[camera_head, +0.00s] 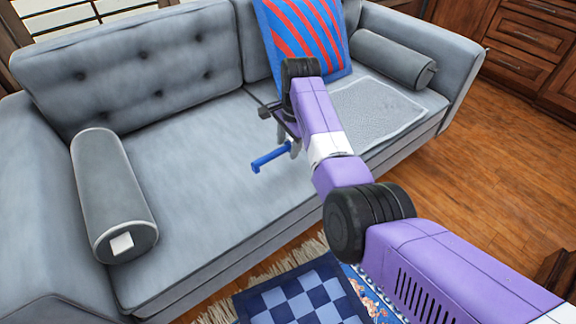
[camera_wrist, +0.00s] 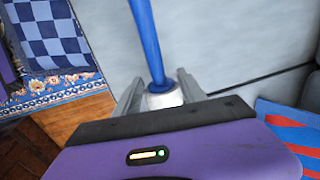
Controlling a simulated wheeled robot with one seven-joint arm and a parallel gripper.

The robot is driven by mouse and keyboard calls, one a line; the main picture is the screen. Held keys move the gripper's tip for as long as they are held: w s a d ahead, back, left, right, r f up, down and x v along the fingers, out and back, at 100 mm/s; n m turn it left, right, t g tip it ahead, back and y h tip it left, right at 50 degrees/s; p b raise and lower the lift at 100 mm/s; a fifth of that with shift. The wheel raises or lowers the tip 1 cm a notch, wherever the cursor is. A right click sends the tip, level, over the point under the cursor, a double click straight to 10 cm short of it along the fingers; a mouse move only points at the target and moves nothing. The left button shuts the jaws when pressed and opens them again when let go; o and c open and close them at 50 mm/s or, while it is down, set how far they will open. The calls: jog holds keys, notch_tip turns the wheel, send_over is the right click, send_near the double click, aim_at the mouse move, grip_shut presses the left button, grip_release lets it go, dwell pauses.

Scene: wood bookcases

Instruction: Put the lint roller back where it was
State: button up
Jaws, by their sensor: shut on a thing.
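The lint roller has a blue handle (camera_head: 271,157) and a white roller part (camera_wrist: 163,96). In the head view its handle sticks out to the left from my gripper (camera_head: 287,143), above the grey sofa seat. In the wrist view my gripper (camera_wrist: 160,97) has its two grey fingers on either side of the white part, with the blue handle pointing away. My gripper is shut on the lint roller. In the head view my own wrist hides most of the roller part. I cannot tell whether the roller touches the seat.
The grey sofa (camera_head: 200,140) has a bolster (camera_head: 112,195) at the left, another bolster (camera_head: 394,58) at the right and a striped red-blue pillow (camera_head: 305,38) at the back. A light grey mat (camera_head: 385,105) lies on the right seat. A checkered blue cloth (camera_head: 300,295) lies in front.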

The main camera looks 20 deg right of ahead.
notch_tip(320, 180, down, 7)
jog(key=b, duration=0.2)
jog(key=shift+r+b, duration=0.1)
jog(key=shift+b, duration=0.2)
jog(key=o, duration=1.3)
jog(key=r+p, duration=0.2)
jog(key=r, duration=0.2)
jog(key=s+r+p, duration=0.1)
jog(key=r+p, duration=0.1)
jog(key=r, duration=0.2)
jog(key=s+r+p, duration=0.1)
jog(key=r+p, duration=0.1)
jog(key=r, duration=0.2)
jog(key=shift+d, duration=0.3)
